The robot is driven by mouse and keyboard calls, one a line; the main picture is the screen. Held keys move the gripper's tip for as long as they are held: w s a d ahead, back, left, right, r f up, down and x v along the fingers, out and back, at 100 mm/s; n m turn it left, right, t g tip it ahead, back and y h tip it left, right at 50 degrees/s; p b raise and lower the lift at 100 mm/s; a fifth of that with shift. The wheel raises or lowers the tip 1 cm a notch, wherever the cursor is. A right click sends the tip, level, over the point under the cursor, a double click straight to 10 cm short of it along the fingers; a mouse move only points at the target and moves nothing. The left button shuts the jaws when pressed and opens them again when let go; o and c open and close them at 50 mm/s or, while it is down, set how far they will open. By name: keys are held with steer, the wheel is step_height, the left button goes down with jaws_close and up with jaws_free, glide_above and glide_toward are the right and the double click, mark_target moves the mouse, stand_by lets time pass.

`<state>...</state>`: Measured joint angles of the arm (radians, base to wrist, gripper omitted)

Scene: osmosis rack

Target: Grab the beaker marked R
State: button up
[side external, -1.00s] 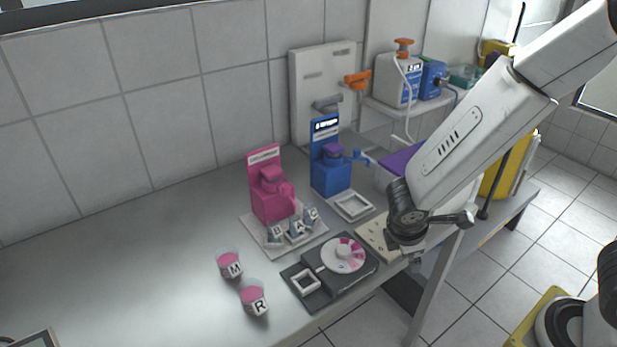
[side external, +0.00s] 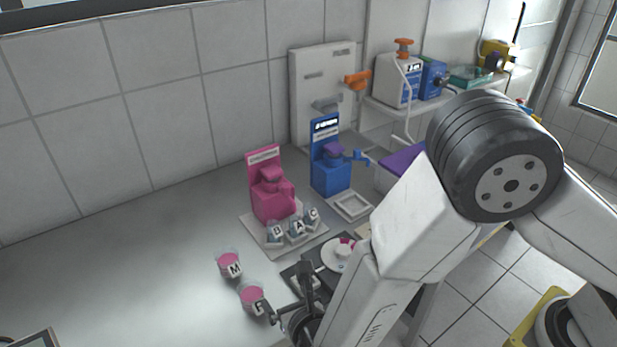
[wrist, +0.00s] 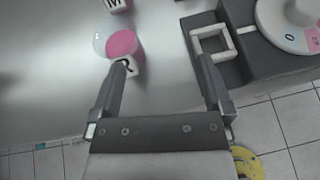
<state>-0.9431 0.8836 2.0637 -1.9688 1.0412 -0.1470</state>
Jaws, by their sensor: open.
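The beaker marked R (side external: 252,293) stands upright on the grey bench near its front edge, with pink contents and a white label. In the wrist view the R beaker (wrist: 122,44) is at the tip of the left finger, which covers part of its label. It is not centred between the fingers. My gripper (side external: 288,292) is open and empty, just right of the beaker in the side view. In the wrist view my gripper (wrist: 162,62) has bare bench between its fingertips. I cannot tell whether the left finger touches the beaker.
The beaker marked M (side external: 230,264) stands close behind R. A dark device with a white square frame (wrist: 213,43) and round dial (wrist: 290,25) is close on the right. The pink dispenser (side external: 270,195) and blue dispenser (side external: 328,170) stand behind. Bench left of the beakers is clear.

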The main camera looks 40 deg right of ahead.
mark_target(259, 304)
steer(key=a+n, duration=0.1)
steer(key=s+a+y, duration=0.1)
steer(key=a+f+n+t+y, duration=0.1)
steer(key=a, duration=0.1)
steer(key=shift+s+a+n, duration=0.1)
steer(key=shift+s+n, duration=0.05)
steer(key=shift+n, duration=0.15)
steer(key=shift+x, duration=3.9)
steer(key=c, duration=1.1)
steer(key=shift+c, duration=0.2)
steer(key=shift+r, duration=0.15)
steer(key=shift+r, duration=1)
steer(key=s+d+r, duration=0.7)
steer(key=s+r, duration=0.3)
steer(key=s, duration=0.2)
steer(key=shift+r, duration=0.4)
